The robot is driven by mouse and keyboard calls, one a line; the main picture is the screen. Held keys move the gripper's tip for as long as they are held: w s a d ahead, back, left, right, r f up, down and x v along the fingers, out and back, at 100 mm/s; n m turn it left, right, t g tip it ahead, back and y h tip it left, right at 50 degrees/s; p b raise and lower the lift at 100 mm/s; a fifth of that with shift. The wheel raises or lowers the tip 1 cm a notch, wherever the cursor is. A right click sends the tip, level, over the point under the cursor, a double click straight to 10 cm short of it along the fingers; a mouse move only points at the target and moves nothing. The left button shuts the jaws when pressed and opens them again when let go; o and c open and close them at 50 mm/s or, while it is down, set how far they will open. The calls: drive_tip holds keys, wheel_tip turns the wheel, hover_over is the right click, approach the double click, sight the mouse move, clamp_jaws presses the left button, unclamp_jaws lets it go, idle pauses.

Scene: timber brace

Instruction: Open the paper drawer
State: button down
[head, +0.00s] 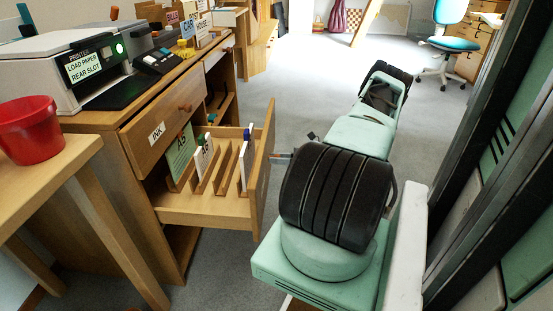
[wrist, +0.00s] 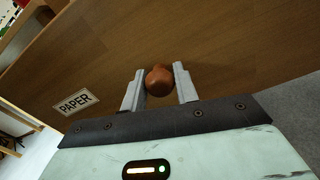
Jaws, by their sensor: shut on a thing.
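The paper drawer (head: 264,165) is pulled well out of the wooden cabinet in the head view. It holds upright wooden dividers with cards, one marked A5. In the wrist view its front (wrist: 215,40) fills most of the picture and bears a PAPER label (wrist: 76,102). A round brown knob (wrist: 159,83) sits on that front. My gripper (wrist: 159,70) has one finger on each side of the knob and is shut on it. In the head view the knob is hidden behind the drawer front and my arm.
A printer (head: 75,68) stands on the cabinet top. A small table (head: 50,165) with a red bucket (head: 28,130) is at the left. Grey floor (head: 300,105) lies open beyond the drawer; a blue chair (head: 450,42) stands far back.

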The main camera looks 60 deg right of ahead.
drive_tip(key=c, duration=1.1)
unclamp_jaws()
drive_tip(key=shift+s, duration=0.1)
drive_tip(key=p+v, duration=0.2)
drive_tip(key=v, duration=1.5)
drive_tip(key=shift+s, duration=0.2)
